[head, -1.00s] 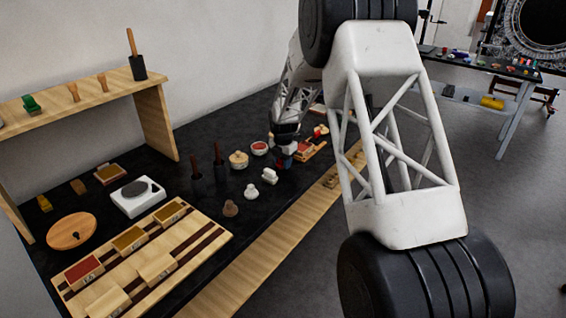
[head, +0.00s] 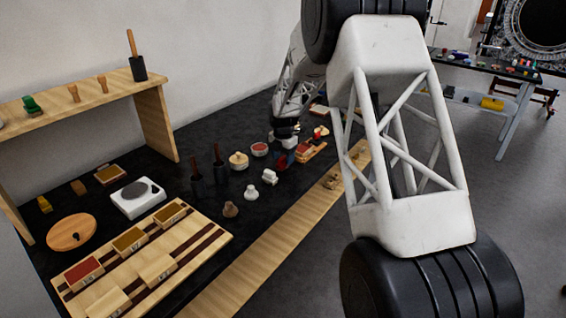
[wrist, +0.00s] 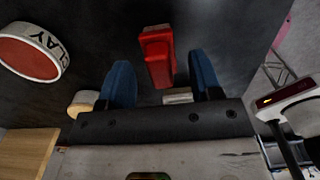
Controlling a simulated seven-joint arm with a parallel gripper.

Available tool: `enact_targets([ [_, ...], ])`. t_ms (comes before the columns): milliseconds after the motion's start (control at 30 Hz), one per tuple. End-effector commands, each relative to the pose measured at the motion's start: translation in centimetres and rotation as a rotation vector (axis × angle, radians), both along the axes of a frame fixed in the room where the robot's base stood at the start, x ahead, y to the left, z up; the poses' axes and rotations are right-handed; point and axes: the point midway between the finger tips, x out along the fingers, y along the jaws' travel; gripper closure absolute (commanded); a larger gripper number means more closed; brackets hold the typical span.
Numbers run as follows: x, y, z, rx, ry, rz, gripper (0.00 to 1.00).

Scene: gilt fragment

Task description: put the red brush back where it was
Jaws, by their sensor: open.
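A red block-like piece, which looks like the red brush (wrist: 158,55), shows between my fingers in the wrist view. Its bristles cannot be made out. My gripper (wrist: 160,72) has two blue fingers standing apart, one on each side of the red piece, with dark gaps between them and it. In the head view my gripper (head: 286,152) is low over the black table, behind the white block. The red piece there is small and partly mixed with the fingers. I cannot tell whether it rests on the table.
A bowl of red clay (wrist: 28,52) is close on the left in the wrist view. Dark bottles (head: 219,165) stand further left.

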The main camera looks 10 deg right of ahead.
Motion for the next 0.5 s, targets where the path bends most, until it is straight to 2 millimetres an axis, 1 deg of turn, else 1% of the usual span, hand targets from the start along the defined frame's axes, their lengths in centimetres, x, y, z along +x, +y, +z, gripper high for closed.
enact_targets([
  [33,0.0,0.0,1.0,0.0,-0.003,0.0,0.41],
  [300,0.0,0.0,5.4,0.0,-0.003,0.0,0.41],
  [500,0.0,0.0,7.8,0.0,-0.001,0.0,0.41],
])
